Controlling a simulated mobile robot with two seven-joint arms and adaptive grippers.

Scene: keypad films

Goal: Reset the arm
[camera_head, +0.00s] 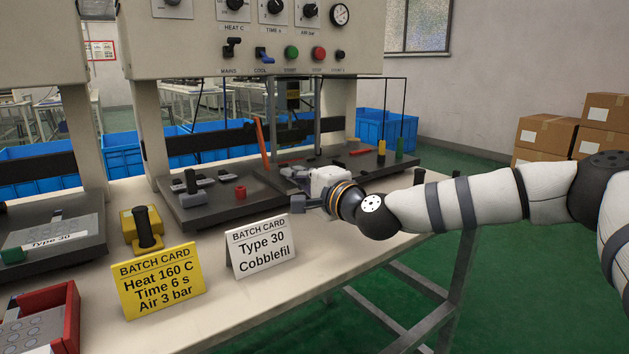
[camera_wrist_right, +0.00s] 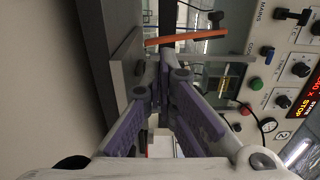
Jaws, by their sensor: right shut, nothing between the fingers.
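My right arm comes in from the right in the head view, and its gripper (camera_head: 300,175) is over the right part of the press bed (camera_head: 215,210). The fingers are small and partly hidden by the wrist there. In the right wrist view the gripper's fingers (camera_wrist_right: 162,72) come together at their tips with nothing between them. My left gripper is not in view.
The press panel (camera_head: 262,50) with knobs and buttons stands above the bed. An orange lever (camera_head: 262,143) rises near the gripper. A white batch card (camera_head: 261,246) and a yellow one (camera_head: 158,281) stand on the table in front. Cartons (camera_head: 547,133) are at right.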

